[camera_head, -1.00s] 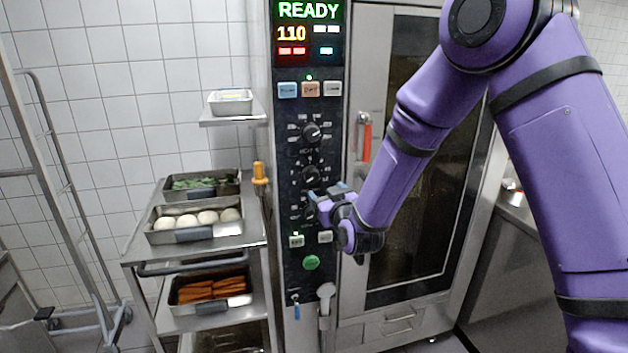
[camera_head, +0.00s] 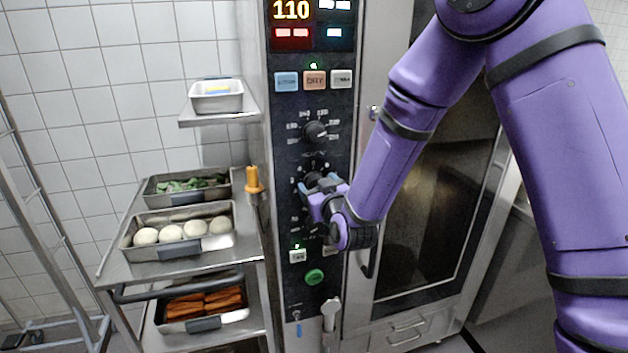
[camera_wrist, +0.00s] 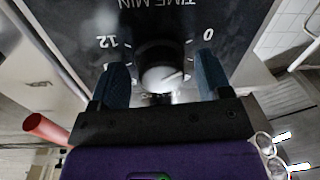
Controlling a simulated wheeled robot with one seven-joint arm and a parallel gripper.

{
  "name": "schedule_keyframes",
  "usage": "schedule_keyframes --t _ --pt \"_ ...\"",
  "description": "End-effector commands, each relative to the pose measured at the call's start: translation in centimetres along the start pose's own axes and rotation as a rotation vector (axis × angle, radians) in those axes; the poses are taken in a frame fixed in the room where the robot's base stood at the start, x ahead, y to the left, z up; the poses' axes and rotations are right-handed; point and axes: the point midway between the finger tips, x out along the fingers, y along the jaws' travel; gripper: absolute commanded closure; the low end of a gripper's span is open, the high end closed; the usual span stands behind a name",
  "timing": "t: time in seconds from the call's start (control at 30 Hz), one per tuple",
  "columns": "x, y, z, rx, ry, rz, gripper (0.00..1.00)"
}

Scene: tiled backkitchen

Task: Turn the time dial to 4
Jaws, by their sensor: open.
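The time dial (camera_wrist: 160,78) is a round knob with a pale face on the dark panel, under an upside-down "TIME MIN" label in the wrist view. A thin mark on its face points toward the right of that picture. Printed 12 and 0 show left and right of it; other numbers are hidden. My gripper (camera_wrist: 160,86) is open, with one dark blue finger on each side of the dial. Contact cannot be told. In the head view my gripper (camera_head: 312,189) is at the panel's middle knob and partly covers it.
The oven's upper knob (camera_head: 315,132) is just above my gripper, and a green button (camera_head: 315,277) is below it. A steel cart (camera_head: 112,262) with food trays stands left. An orange-handled tool (camera_head: 254,180) is near the panel's left edge. The glass door is right.

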Motion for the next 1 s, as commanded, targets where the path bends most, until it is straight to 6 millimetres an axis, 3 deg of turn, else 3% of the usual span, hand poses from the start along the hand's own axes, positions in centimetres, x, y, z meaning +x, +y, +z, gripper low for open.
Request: schedule_keyframes --t 0.27,0.47,0.5,1.0 --pt "-0.09 -0.04 0.0 0.0 0.0 0.0 0.29" --pt "-0.08 -0.06 0.0 0.0 0.0 -0.001 0.72" --pt "-0.08 -0.07 0.0 0.0 0.0 -0.001 0.74" --pt "-0.08 -0.22 0.05 0.118 0.008 -0.003 0.74"
